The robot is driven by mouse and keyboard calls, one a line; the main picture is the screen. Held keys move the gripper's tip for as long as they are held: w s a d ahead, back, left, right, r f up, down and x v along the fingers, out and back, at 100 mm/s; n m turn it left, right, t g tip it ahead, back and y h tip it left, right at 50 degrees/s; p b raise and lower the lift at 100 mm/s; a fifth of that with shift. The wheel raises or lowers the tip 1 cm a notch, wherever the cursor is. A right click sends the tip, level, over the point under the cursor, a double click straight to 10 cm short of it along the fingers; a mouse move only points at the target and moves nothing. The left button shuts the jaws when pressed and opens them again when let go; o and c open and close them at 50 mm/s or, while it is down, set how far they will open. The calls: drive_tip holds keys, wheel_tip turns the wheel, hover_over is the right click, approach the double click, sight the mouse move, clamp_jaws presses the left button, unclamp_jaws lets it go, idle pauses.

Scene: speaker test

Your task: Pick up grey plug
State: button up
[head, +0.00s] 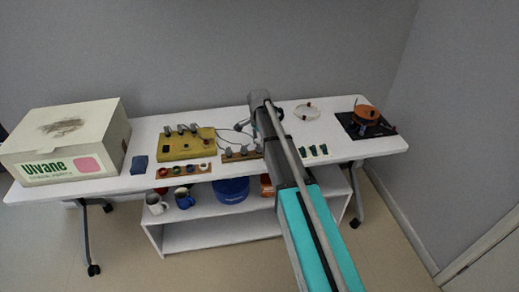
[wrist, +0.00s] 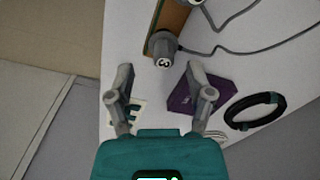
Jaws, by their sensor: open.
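In the wrist view, a grey plug (wrist: 162,43) with a white mark like a 3 on its end stands at the near end of a brown wooden holder (wrist: 178,14). My gripper (wrist: 159,72) is open and empty. The plug lies just beyond the fingertips, roughly centred between them in the picture. In the head view, grey plugs (head: 229,152) stand on a wooden strip near the table's front edge, beside my arm. My arm hides part of that strip, and the gripper's fingers cannot be made out there.
Grey cables (wrist: 240,45) run right of the plug. A purple box (wrist: 183,101) and a black ring (wrist: 236,106) lie near the right finger. A yellow panel (head: 172,148), several teal pieces (head: 313,151), a large box (head: 65,145) and a black tray (head: 350,124) share the table (head: 365,150).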

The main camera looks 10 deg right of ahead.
sight(259, 143)
drive_tip(key=shift+w+d+f+b, duration=0.1)
drive_tip(key=shift+w+f+b, duration=0.05)
drive_tip(key=shift+f+b, duration=0.55)
drive_tip(key=shift+w+f+b, duration=0.1)
drive_tip(key=shift+f+b, duration=0.45)
drive_tip(key=shift+f, duration=0.15)
drive_tip(key=shift+f+b, duration=1)
drive_tip(key=shift+f, duration=0.05)
drive_tip(key=c, duration=0.8)
